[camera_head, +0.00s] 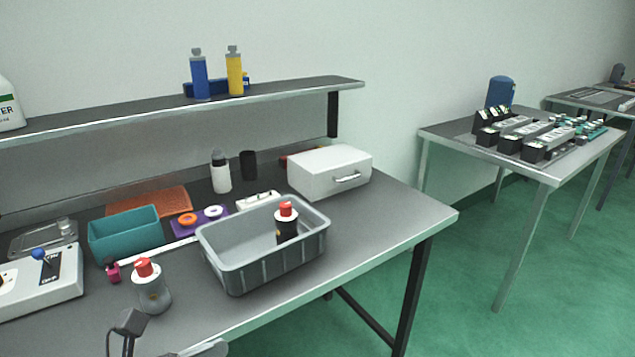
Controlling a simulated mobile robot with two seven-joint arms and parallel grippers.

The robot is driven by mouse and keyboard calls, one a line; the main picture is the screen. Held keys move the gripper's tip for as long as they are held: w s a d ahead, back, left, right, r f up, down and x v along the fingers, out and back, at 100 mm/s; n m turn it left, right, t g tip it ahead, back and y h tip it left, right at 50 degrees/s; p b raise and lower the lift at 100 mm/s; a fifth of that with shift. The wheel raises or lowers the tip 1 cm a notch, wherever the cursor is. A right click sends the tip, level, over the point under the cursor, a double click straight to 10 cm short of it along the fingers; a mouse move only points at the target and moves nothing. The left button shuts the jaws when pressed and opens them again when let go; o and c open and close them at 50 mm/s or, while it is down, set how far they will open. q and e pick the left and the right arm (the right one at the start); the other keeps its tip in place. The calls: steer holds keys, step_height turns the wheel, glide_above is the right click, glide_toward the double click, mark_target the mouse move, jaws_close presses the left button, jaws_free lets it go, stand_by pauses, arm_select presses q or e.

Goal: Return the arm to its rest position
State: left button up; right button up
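No gripper fingers show in the head view. A dark block with a thin cable (128,322) and a pale grey shape (205,349) rise at the bottom edge, left of the middle. I cannot tell whether they are parts of my arm. A grey bin (262,266) stands on the workbench (385,226), with a dark red-capped bottle (287,228) upright in it. A clear bottle with a red cap (151,290) stands left of the bin, apart from it.
A teal box (125,235), a control box with a blue-knobbed lever (62,281) and a small pink bottle (112,271) are at left. A white drawer box (325,172) stands behind the bin. A shelf (290,93) spans the back. The bench's right front is clear.

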arm_select(q)
step_height(320, 180, down, 8)
steer(key=w+d+n+t, duration=0.2)
steer(key=n, duration=1.8)
steer(key=s+a+f+n+y, duration=0.3)
steer(key=s+a+f+n, duration=0.1)
steer(key=f+n, duration=0.4)
steer(key=s+a+f+n+g+y, duration=0.1)
steer(key=s+a+f+n+y, duration=0.2)
steer(key=s+a+f+n, duration=0.2)
step_height(320, 180, down, 4)
steer(key=a+n, duration=0.2)
steer(key=n, duration=0.2)
steer(key=shift+s+g, duration=0.15)
steer(key=shift+g, duration=0.15)
steer(key=shift+a, duration=0.1)
